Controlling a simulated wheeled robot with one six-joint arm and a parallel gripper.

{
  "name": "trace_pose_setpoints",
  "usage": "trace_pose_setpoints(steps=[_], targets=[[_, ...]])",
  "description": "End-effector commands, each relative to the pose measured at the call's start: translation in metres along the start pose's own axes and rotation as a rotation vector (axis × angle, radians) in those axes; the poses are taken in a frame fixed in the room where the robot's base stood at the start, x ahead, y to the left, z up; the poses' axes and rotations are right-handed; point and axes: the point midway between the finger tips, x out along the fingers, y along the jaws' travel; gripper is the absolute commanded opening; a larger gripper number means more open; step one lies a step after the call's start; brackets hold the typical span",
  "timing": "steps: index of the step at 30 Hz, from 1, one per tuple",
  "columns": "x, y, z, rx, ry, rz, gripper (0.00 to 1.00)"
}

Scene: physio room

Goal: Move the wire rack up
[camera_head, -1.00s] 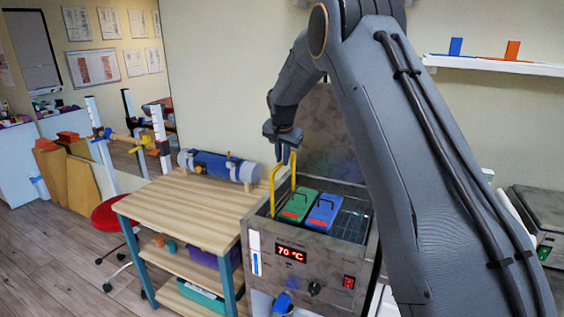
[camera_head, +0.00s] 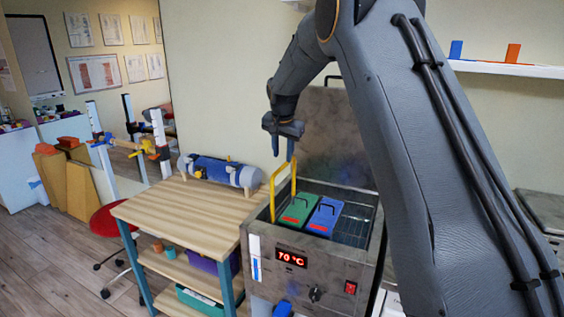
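The wire rack (camera_head: 352,229) is a dark grid low inside the open metal heating tank (camera_head: 332,268). A yellow loop handle (camera_head: 273,196) stands upright at the tank's left side. My gripper (camera_head: 283,149) points down just above the yellow handle. Its two fingers show apart with nothing seen between them. Whether a fingertip touches the handle is hard to tell. The rack's underside is hidden by the tank walls.
A wooden table (camera_head: 180,213) with a blue roll (camera_head: 218,170) at its back stands left of the tank. A lid stands upright behind the tank. A white shelf (camera_head: 510,69) hangs at upper right. Another metal unit stands at far right.

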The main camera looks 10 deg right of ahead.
Motion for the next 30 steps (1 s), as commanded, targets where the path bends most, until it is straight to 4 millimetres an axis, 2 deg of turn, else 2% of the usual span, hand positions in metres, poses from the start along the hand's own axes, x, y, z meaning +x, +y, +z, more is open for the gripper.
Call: trace_pose_setpoints(steps=[4,9,22,26,29,30], targets=[[-0.021,-0.001,0.0,0.0,0.002,-0.002,0.31],[-0.036,-0.001,0.0,0.0,0.001,-0.002,0.31],[-0.038,0.004,0.005,-0.011,-0.007,0.003,0.31],[-0.04,0.029,0.033,-0.075,-0.038,0.015,0.31],[-0.043,0.062,0.071,-0.16,-0.081,0.027,0.31],[-0.045,0.078,0.09,-0.199,-0.101,0.031,0.31]])
